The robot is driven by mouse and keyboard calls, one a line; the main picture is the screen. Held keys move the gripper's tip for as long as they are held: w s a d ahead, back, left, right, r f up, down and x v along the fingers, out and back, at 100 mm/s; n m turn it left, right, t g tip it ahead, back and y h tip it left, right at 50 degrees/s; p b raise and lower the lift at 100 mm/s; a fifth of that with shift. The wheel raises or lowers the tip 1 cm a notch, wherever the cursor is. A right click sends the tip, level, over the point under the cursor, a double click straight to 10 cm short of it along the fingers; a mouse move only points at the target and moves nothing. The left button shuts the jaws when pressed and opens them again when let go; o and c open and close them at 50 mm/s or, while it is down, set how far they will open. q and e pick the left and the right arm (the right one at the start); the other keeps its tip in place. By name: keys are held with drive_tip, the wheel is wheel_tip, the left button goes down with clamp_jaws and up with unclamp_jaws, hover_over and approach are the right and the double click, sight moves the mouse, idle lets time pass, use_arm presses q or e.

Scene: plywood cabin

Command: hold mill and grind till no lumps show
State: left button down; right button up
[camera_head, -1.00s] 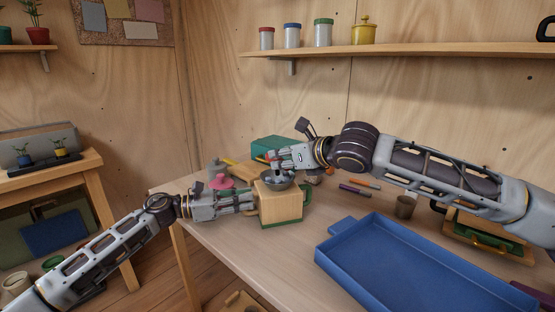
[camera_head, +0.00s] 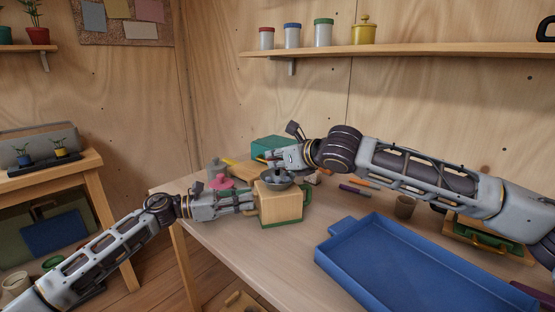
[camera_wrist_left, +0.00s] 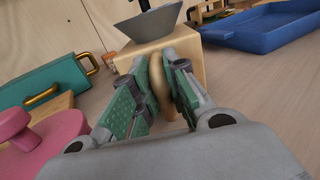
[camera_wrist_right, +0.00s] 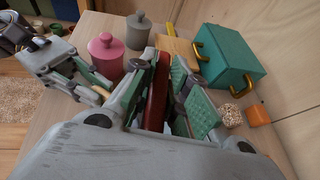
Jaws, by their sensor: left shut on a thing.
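The mill (camera_head: 281,206) is a pale wooden box with a green base and a grey metal bowl (camera_head: 277,180) on top. It stands upright near the table's left edge. My left gripper (camera_head: 250,203) is shut on the rounded wooden grip (camera_wrist_left: 155,82) on the mill's side. My right gripper (camera_head: 272,161) is above the bowl, its fingers closed around a red knob (camera_wrist_right: 156,92), apparently the crank's. The bowl also shows in the left wrist view (camera_wrist_left: 150,22), but its inside is hidden, so I cannot see any lumps there.
A pink lidded pot (camera_wrist_right: 105,58), a grey lidded pot (camera_wrist_right: 138,30) and a teal box (camera_wrist_right: 228,55) stand close behind the mill. A speckled ball (camera_wrist_right: 231,115) and an orange block (camera_wrist_right: 258,115) lie nearby. A blue tray (camera_head: 415,265) fills the right front; a brown cup (camera_head: 405,207) stands behind it.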

clamp_jaws()
drive_tip(key=shift+f+m+t+h, duration=0.1)
drive_tip(key=shift+m+t+h, duration=0.2)
drive_tip(key=shift+m+h, duration=0.2)
drive_tip(key=shift+a+m+t+h, duration=0.1)
drive_tip(key=shift+m+t+h, duration=0.6)
drive_tip(key=shift+m+h, duration=3.8)
drive_tip(key=shift+h, duration=0.6)
drive_tip(key=shift+g, duration=0.3)
